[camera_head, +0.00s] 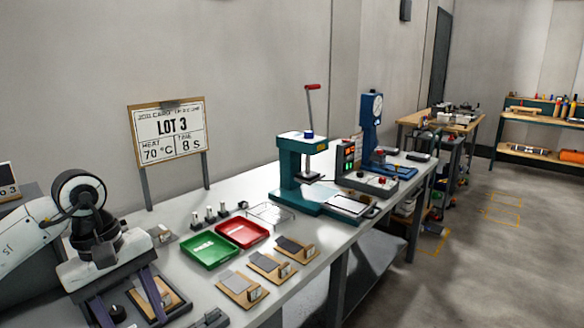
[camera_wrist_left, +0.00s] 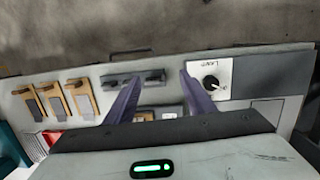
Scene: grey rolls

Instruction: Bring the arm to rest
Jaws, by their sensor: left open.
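My left arm comes in from the left in the head view. Its left gripper (camera_head: 143,312) hangs over the near left end of the grey bench (camera_head: 320,225), with its two purple fingers spread apart. Nothing is held between them. In the wrist view the open fingers (camera_wrist_left: 160,77) point at the bench, with a dark bar (camera_wrist_left: 150,78) behind and between them. A wooden board (camera_head: 150,296) shows between the fingers in the head view; I cannot tell the height above it. My right gripper is not in view.
A green tray (camera_head: 208,250) and a red tray (camera_head: 242,232) lie beyond the gripper. Several wooden boards with grey pieces (camera_head: 242,288) line the front edge. A teal press (camera_head: 303,170) stands farther along. A LOT 3 sign (camera_head: 169,132) rises behind. A knob panel (camera_wrist_left: 211,80) sits beside one finger.

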